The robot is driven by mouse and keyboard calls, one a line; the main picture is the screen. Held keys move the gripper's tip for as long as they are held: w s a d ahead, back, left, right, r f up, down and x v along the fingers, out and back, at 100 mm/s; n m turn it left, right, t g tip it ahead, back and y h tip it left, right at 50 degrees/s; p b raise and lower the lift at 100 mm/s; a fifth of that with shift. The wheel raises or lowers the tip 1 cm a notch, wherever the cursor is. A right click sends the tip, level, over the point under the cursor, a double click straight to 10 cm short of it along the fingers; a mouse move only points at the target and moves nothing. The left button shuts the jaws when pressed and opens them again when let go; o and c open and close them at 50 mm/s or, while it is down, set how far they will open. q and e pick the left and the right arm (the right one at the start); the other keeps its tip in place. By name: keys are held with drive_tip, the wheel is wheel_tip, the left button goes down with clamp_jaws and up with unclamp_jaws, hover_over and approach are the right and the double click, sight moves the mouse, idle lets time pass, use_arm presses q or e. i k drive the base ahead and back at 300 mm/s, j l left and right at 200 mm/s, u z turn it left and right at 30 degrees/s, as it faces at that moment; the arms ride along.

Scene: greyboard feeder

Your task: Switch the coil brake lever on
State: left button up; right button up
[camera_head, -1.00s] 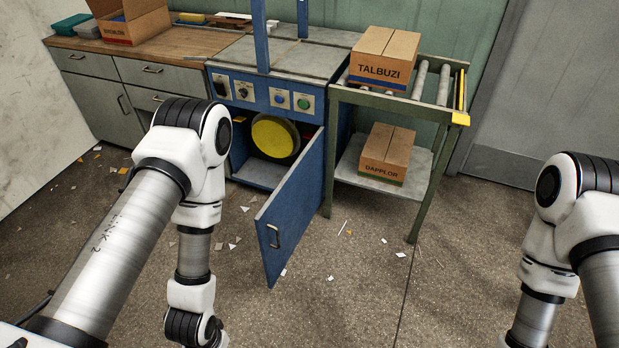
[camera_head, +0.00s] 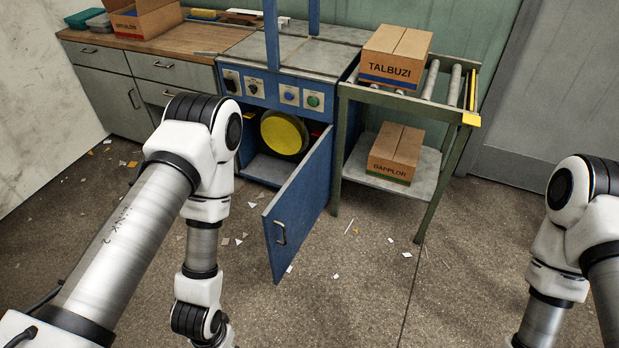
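The blue machine cabinet (camera_head: 262,104) stands at the back centre, with its blue door (camera_head: 300,205) swung wide open. Inside is a round yellow-faced coil (camera_head: 281,133) with a dark rim. I cannot make out a brake lever clearly. The front panel has dark switches on the left, a blue button (camera_head: 289,96) and a green button (camera_head: 313,100). My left arm comes down in front of the cabinet's left side, and its gripper is below the frame. My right arm is at the right edge, its gripper also out of frame.
A roller stand (camera_head: 434,165) on the right holds the TALBUZI box (camera_head: 395,55) on top and the DAPPLOR box (camera_head: 396,150) on its lower shelf. A wooden counter (camera_head: 165,40) with drawers is at the left. Paper scraps lie on open floor (camera_head: 370,270).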

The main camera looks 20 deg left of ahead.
sight(316, 133)
drive_tip(key=i+j+z, duration=0.2)
drive_tip(key=i+j, duration=0.4)
drive_tip(key=i+j+z, duration=0.2)
drive_tip(key=i+j, duration=0.35)
drive_tip(key=j, duration=0.2)
drive_tip(key=i+l, duration=0.35)
drive_tip(key=l, duration=0.15)
